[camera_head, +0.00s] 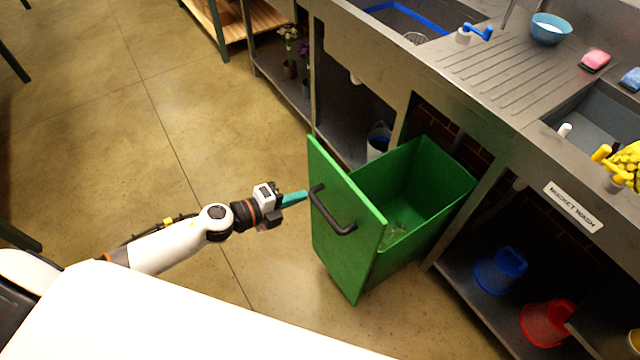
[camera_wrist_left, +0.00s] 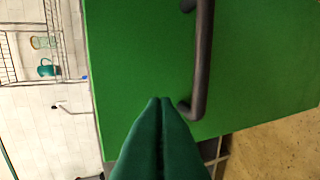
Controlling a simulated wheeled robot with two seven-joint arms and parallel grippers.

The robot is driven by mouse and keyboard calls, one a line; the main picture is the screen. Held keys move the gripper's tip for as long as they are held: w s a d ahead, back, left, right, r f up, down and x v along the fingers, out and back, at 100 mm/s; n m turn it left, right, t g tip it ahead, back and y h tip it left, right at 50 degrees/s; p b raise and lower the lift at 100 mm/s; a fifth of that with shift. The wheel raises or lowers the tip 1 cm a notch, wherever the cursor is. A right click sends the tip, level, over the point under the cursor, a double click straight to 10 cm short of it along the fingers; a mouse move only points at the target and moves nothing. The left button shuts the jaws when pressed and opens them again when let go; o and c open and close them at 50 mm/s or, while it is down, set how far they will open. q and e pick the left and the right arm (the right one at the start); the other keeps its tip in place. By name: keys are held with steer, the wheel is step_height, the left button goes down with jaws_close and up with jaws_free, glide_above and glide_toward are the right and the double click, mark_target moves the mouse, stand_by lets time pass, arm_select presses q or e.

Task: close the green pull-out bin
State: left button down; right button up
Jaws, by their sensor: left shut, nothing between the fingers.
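The green pull-out bin (camera_head: 345,240) stands pulled out from under the steel counter, its open top showing a little clear litter inside. Its front panel carries a dark bar handle (camera_head: 330,212). My left gripper (camera_head: 303,197) is shut and empty, its teal fingertips at the front panel beside the handle's upper end. In the left wrist view the closed fingertips (camera_wrist_left: 160,102) point at the green panel (camera_wrist_left: 135,60), beside one end of the handle (camera_wrist_left: 202,60). I cannot tell whether they touch the panel. My right gripper is not in view.
The steel counter (camera_head: 490,75) with sinks runs above the bin. A blue bucket (camera_head: 500,270) and a red bucket (camera_head: 547,322) sit on the lower shelf to the right. A whitish bucket (camera_head: 378,140) stands behind the bin. The floor (camera_head: 120,110) to the left is clear.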

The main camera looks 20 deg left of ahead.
mark_target(331, 183)
arm_select(q)
steer(key=x, duration=0.3)
steer(key=r+p+x, duration=0.1)
steer(key=x, duration=0.1)
steer(key=shift+w+d+f, duration=0.1)
steer(key=shift+w+d, duration=0.2)
steer(key=shift+w, duration=0.05)
steer(key=shift+w+d+f, duration=0.1)
steer(key=shift+w+d, duration=0.2)
steer(key=shift+w, duration=0.05)
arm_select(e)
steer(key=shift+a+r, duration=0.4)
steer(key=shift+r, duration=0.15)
